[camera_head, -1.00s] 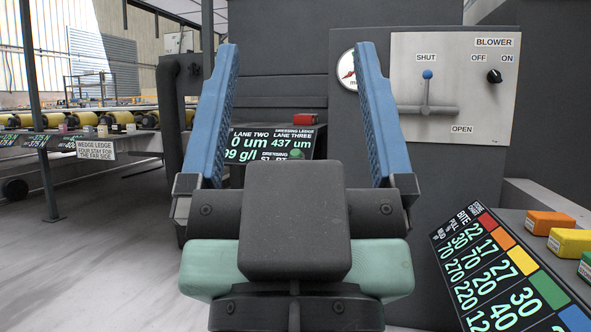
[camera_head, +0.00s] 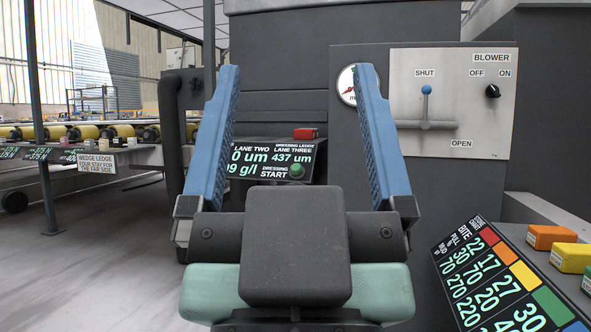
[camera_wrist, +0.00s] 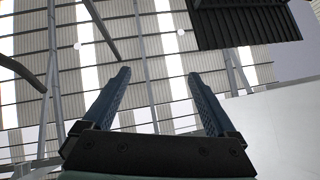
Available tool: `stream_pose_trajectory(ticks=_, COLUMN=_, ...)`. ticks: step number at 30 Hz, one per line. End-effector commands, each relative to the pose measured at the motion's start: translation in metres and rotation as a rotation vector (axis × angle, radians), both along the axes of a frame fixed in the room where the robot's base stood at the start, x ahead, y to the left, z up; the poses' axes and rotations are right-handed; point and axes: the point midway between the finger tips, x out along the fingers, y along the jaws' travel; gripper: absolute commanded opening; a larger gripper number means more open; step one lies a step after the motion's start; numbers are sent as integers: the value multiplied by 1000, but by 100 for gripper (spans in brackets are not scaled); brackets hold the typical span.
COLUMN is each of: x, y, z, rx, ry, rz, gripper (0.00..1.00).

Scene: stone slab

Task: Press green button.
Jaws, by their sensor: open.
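The green button (camera_head: 296,171) is a small round knob on the black display panel (camera_head: 262,158), just right of the word START. In the head view it shows between my two blue fingers, beyond the gripper body. My gripper (camera_head: 297,78) is open and empty, its fingers raised and wide apart. It is apart from the button. In the wrist view my gripper (camera_wrist: 158,75) points up at the roof, and the button is not in that view.
A red block (camera_head: 305,133) sits on the panel's top edge. A grey control plate (camera_head: 450,103) with a blue-tipped lever (camera_head: 426,90) is at right. A chart panel (camera_head: 500,270) with orange and yellow blocks is at lower right. Floor is open at left.

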Motion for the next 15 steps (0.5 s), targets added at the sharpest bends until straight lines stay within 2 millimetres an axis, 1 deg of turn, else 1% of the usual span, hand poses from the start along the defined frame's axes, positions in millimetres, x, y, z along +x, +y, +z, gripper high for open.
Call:
stream_pose_trajectory(ticks=5, x=0, y=0, z=0, rx=0, ry=0, rz=0, gripper=92)
stream_pose_trajectory(ticks=6, x=0, y=0, z=0, rx=0, ry=0, rz=0, gripper=85)
stream_pose_trajectory(ticks=8, x=0, y=0, z=1, rx=0, ry=0, rz=0, gripper=74)
stream_pose_trajectory(ticks=9, x=0, y=0, z=3, rx=0, ry=0, rz=0, gripper=67)
stream_pose_trajectory(ticks=11, x=0, y=0, z=9, rx=0, ry=0, rz=0, gripper=56)
stream_pose_trajectory(ticks=12, x=0, y=0, z=14, rx=0, ry=0, rz=0, gripper=49)
stream_pose_trajectory(ticks=14, x=0, y=0, z=24, rx=1, ry=0, rz=1, gripper=38)
stream_pose_trajectory(ticks=15, x=0, y=0, z=33, rx=1, ry=0, rz=1, gripper=31)
